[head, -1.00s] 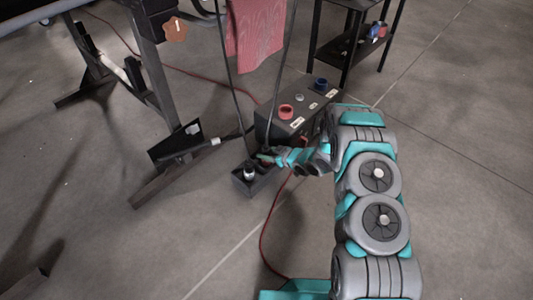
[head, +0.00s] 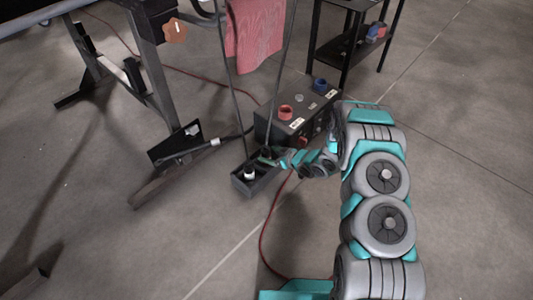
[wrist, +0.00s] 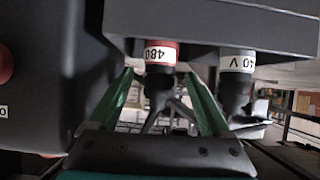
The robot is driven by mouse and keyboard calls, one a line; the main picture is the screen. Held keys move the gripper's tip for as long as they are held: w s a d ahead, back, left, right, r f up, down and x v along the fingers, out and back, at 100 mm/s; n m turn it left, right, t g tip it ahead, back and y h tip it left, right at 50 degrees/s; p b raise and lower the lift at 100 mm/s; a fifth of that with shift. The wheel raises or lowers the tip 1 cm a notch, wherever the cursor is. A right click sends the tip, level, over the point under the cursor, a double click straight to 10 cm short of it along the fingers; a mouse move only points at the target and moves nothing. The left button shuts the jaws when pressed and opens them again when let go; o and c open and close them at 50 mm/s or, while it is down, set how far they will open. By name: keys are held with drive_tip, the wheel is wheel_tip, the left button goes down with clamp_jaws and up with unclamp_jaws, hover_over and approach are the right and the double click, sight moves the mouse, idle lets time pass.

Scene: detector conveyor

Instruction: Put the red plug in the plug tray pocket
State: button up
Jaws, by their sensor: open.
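The red plug (wrist: 160,53), marked 480, has a red collar and a black body. In the wrist view, its collar end is at the plug tray (wrist: 215,22) and seems to sit in a pocket, but the tray wall hides how deep. My gripper (wrist: 160,76) is open, with one green finger on each side of the plug, apart from it. In the head view, my gripper (head: 272,159) is at the right side of the dark plug tray (head: 256,187) on the floor, and the red collar is hidden there.
A white-collared plug (head: 249,172) stands in the tray's front pocket; it also shows in the wrist view (wrist: 237,63). A dark box (head: 266,124) with a red socket (head: 285,112) and a blue socket (head: 320,85) stands behind. Black cables hang above the tray. Floor in front is clear.

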drive_tip(key=v, duration=0.9)
drive_tip(key=w+d+r+m+h, duration=0.25)
drive_tip(key=d+r+h, duration=0.45)
drive_tip(key=d, duration=0.4)
drive_tip(key=s+d+r+m+g+h, duration=0.1)
drive_tip(key=s+d+r+h, duration=0.1)
drive_tip(key=s+d+r, duration=0.35)
drive_tip(key=s+d+r+m+g+h, duration=0.1)
drive_tip(key=s+d+r+m+h, duration=0.15)
drive_tip(key=r, duration=0.55)
drive_tip(key=s+d+r+m+g, duration=0.15)
drive_tip(key=s+r, duration=0.25)
drive_tip(key=s, duration=0.4)
drive_tip(key=s+r+m+g, duration=0.15)
drive_tip(key=s+r, duration=0.25)
drive_tip(key=s, duration=0.5)
drive_tip(key=s+a+r+g, duration=0.1)
drive_tip(key=s+a, duration=0.1)
drive_tip(key=s, duration=0.5)
drive_tip(key=s+a+r+m+g+y, duration=0.1)
drive_tip(key=s+a+r+g, duration=0.1)
drive_tip(key=s, duration=0.6)
drive_tip(key=s+a+r+g+y, duration=0.1)
drive_tip(key=s+a, duration=0.3)
drive_tip(key=s, duration=0.4)
drive_tip(key=shift+r+p, duration=0.3)
drive_tip(key=shift+r, duration=0.4)
